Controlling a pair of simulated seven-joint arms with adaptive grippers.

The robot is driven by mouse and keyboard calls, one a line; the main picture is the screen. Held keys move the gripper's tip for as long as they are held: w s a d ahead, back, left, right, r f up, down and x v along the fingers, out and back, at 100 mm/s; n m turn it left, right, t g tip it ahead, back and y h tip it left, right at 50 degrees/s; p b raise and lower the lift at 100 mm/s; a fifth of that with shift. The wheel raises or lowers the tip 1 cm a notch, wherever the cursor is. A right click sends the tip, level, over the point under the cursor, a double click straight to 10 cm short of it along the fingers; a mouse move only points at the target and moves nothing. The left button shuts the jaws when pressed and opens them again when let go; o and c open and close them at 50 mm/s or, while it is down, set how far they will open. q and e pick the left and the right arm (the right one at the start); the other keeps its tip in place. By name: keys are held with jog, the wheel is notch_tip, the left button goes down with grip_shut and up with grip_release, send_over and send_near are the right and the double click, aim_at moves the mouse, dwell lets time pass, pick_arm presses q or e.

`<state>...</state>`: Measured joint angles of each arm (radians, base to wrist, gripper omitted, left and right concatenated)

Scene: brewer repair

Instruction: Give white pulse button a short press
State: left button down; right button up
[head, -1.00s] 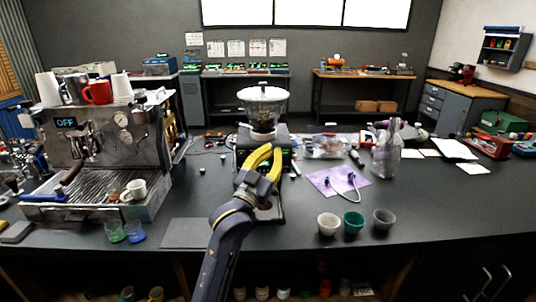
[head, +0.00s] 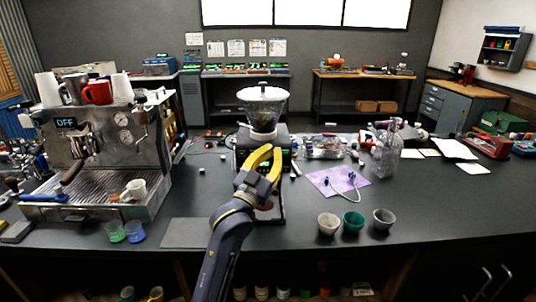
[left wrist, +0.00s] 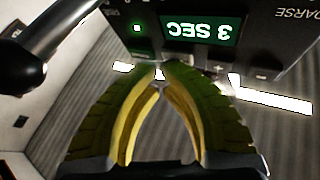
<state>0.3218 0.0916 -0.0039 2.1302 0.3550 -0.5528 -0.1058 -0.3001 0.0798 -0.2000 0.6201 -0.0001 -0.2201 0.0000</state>
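The coffee grinder (head: 262,132) stands mid-bench, with a clear lidded hopper on top and a dark body. In the left wrist view its control panel (left wrist: 255,52) shows upside down, with a green "3 SEC" display (left wrist: 190,29) and small buttons. My left gripper (head: 271,150) is in front of the panel. Its yellow fingers (left wrist: 160,68) curve together, with their tips almost touching just below the display. A small white patch, possibly the white pulse button (left wrist: 159,74), shows between the tips. Contact cannot be told. My right gripper is not in view.
An espresso machine (head: 100,150) stands to the left, with a dark mat (head: 188,233) in front of the bench middle.

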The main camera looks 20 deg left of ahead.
pick_arm(q)
jog(key=shift+s, duration=0.1)
jog(key=shift+s+d, duration=0.3)
jog(key=shift+s, duration=0.25)
jog(key=shift+s, duration=0.1)
jog(key=shift+s+d, duration=0.3)
jog(key=shift+s, duration=0.45)
jog(key=shift+s+d, duration=0.35)
jog(key=shift+s, duration=0.35)
jog(key=shift+s+d, duration=0.3)
jog(key=shift+s, duration=0.45)
